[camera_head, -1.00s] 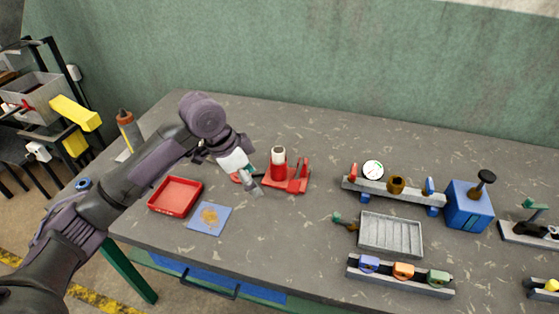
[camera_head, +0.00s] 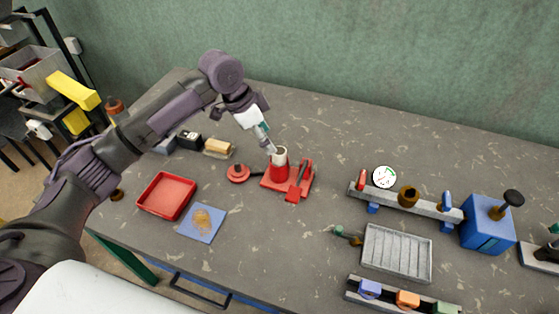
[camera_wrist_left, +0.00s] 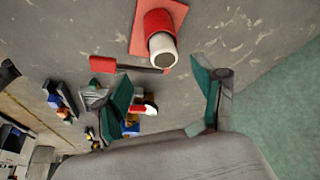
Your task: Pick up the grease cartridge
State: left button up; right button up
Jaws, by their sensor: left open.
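My left gripper (camera_head: 265,138) is open and empty, close above and behind the cylinder's top in the head view. In the left wrist view its fingers (camera_wrist_left: 166,97) are spread apart. Whether a fingertip touches the cylinder I cannot tell. My right gripper is not in view.
A red disc (camera_head: 238,173), red tray (camera_head: 144,194) and blue mat (camera_head: 213,233) lie left of the base. An orange-tipped cylinder (camera_head: 115,106) is partly hidden behind my arm. A gauge rail (camera_head: 427,207), grey tray (camera_head: 369,262) and blue box (camera_head: 487,226) stand at right.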

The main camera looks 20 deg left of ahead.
aim_at(278, 151)
pick_arm(q)
jog(key=x, duration=0.2)
jog(key=shift+w+d+f, duration=0.1)
jog(key=shift+w+f, duration=0.15)
jog(key=shift+f, duration=0.05)
jog(key=p+x, duration=0.2)
jog(key=x, duration=0.2)
jog(key=shift+w+d, duration=0.15)
jog(key=shift+d, duration=0.05)
jog(key=shift+w+d+f, duration=0.1)
jog(key=shift+f, duration=0.3)
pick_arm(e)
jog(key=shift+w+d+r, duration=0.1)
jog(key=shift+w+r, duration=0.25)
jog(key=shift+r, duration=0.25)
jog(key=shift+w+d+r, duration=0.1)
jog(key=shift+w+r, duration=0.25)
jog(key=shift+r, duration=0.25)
pick_arm(q)
jog(key=shift+c, duration=0.2)
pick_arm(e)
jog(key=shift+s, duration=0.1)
pick_arm(q)
jog(key=shift+c, duration=1.4)
grip_shut()
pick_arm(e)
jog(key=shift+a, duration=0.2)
